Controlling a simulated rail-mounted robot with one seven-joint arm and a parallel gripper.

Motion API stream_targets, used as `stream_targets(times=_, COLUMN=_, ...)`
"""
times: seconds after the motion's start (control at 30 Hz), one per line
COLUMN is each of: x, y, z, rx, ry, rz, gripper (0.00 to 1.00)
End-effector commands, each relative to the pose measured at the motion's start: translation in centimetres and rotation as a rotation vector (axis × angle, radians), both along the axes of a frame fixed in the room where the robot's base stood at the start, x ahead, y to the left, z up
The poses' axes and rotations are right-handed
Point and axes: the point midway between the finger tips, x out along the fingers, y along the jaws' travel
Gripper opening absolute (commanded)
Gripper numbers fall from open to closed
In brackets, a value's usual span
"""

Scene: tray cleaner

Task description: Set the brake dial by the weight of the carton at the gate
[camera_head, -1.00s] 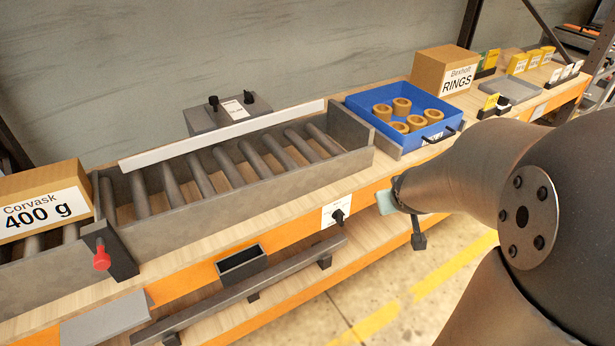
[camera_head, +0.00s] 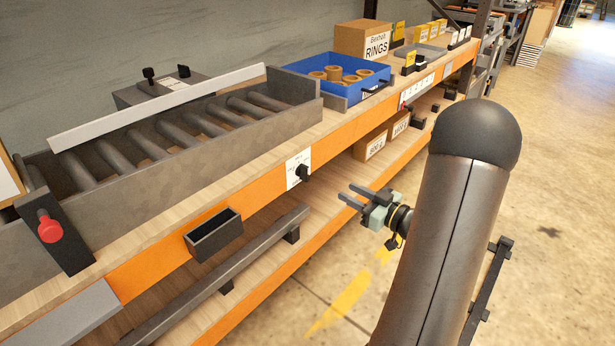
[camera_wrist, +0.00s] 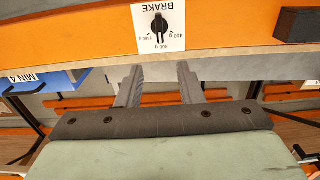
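The brake dial (camera_head: 303,173) is a black knob on a white plate on the orange front edge of the bench. In the wrist view the dial (camera_wrist: 159,25) appears upside down under the word BRAKE, with 400 g on the right; the other marks are small. I cannot tell which mark it points to. My gripper (camera_head: 349,193) is open and empty, right of the dial and apart from it. Its fingers (camera_wrist: 160,75) point towards the dial. Only a sliver of the carton (camera_head: 9,182) shows at the left edge, beside the gate (camera_head: 62,248) with its red knob.
The roller conveyor (camera_head: 215,152) runs along the bench. A blue tray of rings (camera_head: 308,88) and a Bexholt RINGS carton (camera_head: 362,40) stand farther along.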

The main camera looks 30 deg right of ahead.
Motion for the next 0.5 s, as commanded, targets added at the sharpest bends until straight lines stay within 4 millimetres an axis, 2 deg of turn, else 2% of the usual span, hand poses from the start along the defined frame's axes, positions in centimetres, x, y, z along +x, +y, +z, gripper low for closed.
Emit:
stream_targets(times=0.2, x=4.6, y=2.1, z=-0.1, rx=-0.002, ry=-0.001, rz=0.004, gripper=0.34)
stream_targets(times=0.5, x=10.3, y=4.6, z=-0.1, rx=-0.002, ry=-0.001, rz=0.002, gripper=0.34)
